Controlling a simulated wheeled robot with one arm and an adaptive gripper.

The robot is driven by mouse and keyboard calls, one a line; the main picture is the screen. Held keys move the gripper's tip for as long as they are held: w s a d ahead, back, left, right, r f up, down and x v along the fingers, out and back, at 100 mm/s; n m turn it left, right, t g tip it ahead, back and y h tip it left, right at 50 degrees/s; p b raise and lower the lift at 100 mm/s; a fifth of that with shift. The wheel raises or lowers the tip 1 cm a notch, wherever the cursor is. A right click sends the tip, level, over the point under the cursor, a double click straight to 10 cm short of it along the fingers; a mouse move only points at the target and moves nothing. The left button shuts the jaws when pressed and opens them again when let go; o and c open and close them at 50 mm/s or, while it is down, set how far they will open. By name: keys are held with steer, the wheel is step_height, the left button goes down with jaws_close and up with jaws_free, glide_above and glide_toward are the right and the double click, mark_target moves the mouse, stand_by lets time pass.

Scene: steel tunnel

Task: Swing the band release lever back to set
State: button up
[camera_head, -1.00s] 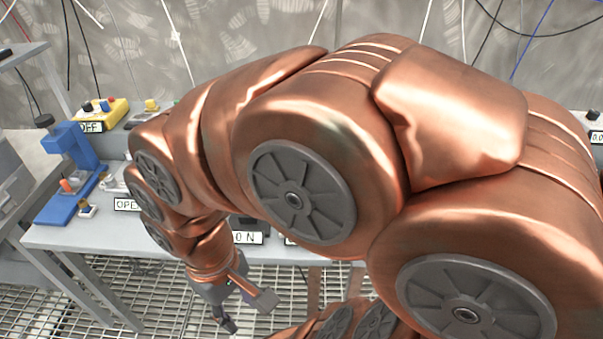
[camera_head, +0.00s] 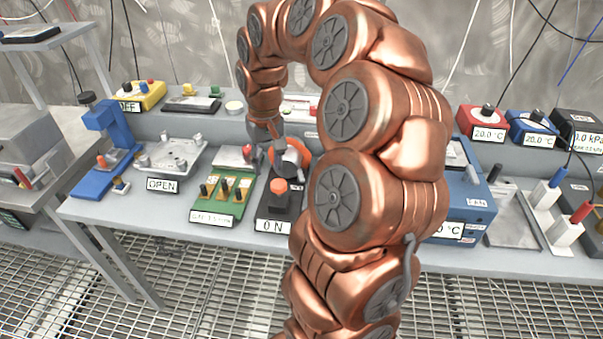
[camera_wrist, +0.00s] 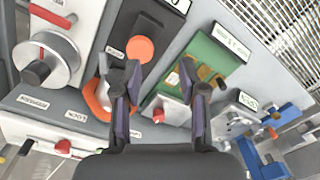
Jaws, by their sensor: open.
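My gripper (camera_head: 270,148) points down over the bench, with its fingers apart and nothing between them. In the wrist view the gripper (camera_wrist: 160,82) hangs above the green board and the grey box. No part is clearly marked as the band release lever, and the small labels are too blurred to read. An orange ring (camera_wrist: 94,100) lies left of the fingers, partly behind the left one; it also shows in the head view (camera_head: 301,153). A grey box with a red knob (camera_wrist: 157,116) shows between the fingers; the knob shows in the head view too (camera_head: 246,151).
The green board (camera_head: 222,211) with several levers stands in front. The OPEN plate (camera_head: 160,160) and blue stand (camera_head: 110,145) are left. My arm hides the bench's middle right.

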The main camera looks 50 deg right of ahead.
mark_target(301, 177)
steer(key=d+f+m, duration=0.1)
steer(key=d, duration=0.3)
steer(key=d+f, duration=0.1)
steer(key=d, duration=0.3)
steer(key=d+f+m, duration=0.1)
steer(key=d, duration=0.3)
steer(key=shift+w+f+m, duration=0.25)
steer(key=shift+f+m, duration=0.05)
steer(key=shift+f, duration=0.05)
steer(key=shift+d+f, duration=0.1)
steer(key=shift+f, duration=0.05)
steer(key=shift+f+p, duration=0.75)
steer(key=shift+f, duration=3.05)
jaws_close()
